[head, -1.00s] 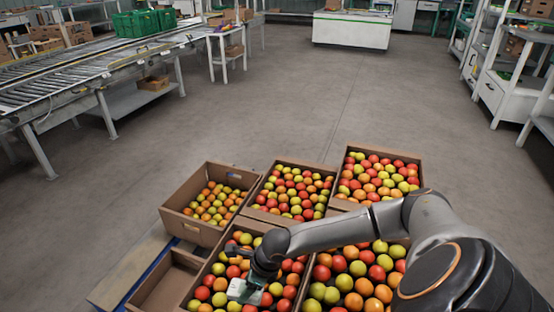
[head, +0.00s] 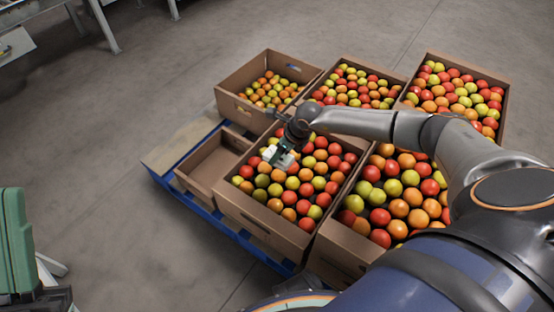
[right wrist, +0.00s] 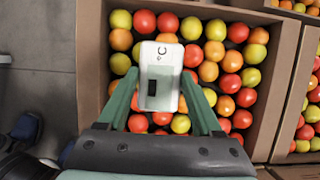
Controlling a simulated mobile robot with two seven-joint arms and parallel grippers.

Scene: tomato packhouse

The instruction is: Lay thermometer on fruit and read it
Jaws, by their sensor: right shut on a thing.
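In the head view the right gripper (head: 287,152) and the white thermometer (head: 270,154) are over the left part of the front middle box (head: 262,218), which holds red, orange and yellow tomatoes (head: 318,183). I cannot tell whether the thermometer touches the fruit.
An empty low carton (head: 205,165) stands left of the front middle box on a blue pallet (head: 163,180). Full boxes stand behind and to the right, including a front right box (head: 335,254) under my right arm. The grey floor (head: 130,95) left of the pallet is clear.

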